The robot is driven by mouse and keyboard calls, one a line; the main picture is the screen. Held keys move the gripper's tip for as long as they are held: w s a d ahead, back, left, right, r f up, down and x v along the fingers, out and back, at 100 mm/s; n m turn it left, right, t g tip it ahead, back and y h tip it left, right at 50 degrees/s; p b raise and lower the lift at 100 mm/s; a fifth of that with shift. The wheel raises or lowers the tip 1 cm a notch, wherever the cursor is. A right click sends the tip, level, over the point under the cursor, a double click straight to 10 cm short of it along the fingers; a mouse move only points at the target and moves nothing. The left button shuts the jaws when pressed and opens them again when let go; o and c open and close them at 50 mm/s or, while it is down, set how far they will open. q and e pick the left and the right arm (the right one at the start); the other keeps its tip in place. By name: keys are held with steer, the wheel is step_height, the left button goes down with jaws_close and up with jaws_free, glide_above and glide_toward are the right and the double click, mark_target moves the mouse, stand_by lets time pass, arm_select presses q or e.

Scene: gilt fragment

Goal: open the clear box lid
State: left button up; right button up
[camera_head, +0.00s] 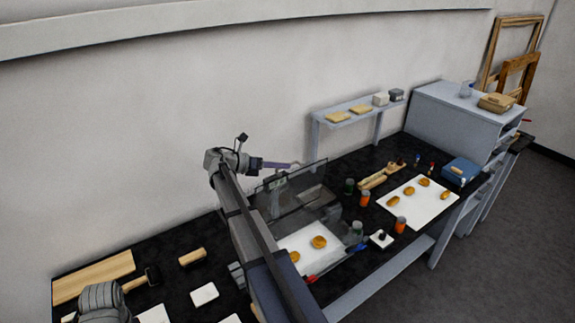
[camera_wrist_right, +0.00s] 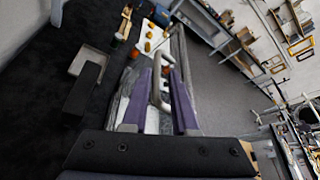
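The clear box (camera_head: 322,205) stands on the black bench in the head view, with see-through walls. A clear panel that looks like its lid (camera_head: 290,180) stands tilted up at the back. My right gripper (camera_head: 283,165), with purple fingers, is by the panel's upper edge. In the right wrist view, my right gripper (camera_wrist_right: 163,72) has its fingers apart, with a grey bent bar (camera_wrist_right: 157,88) that looks like a handle between them. Whether they press on it is unclear. A grey part of my left arm shows at the lower left of the head view; its fingers do not show.
A white sheet with round gilt pieces (camera_head: 319,242) lies at the box. Jars (camera_head: 365,199) and another white sheet (camera_head: 420,203) are to the right. A mallet (camera_head: 192,257) and wooden board (camera_head: 93,276) lie left. A raised shelf (camera_head: 345,121) stands behind.

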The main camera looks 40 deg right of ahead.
steer(key=shift+p+v, duration=0.5)
steer(key=shift+v, duration=1.75)
steer(key=p+v, duration=0.3)
steer(key=v, duration=0.6)
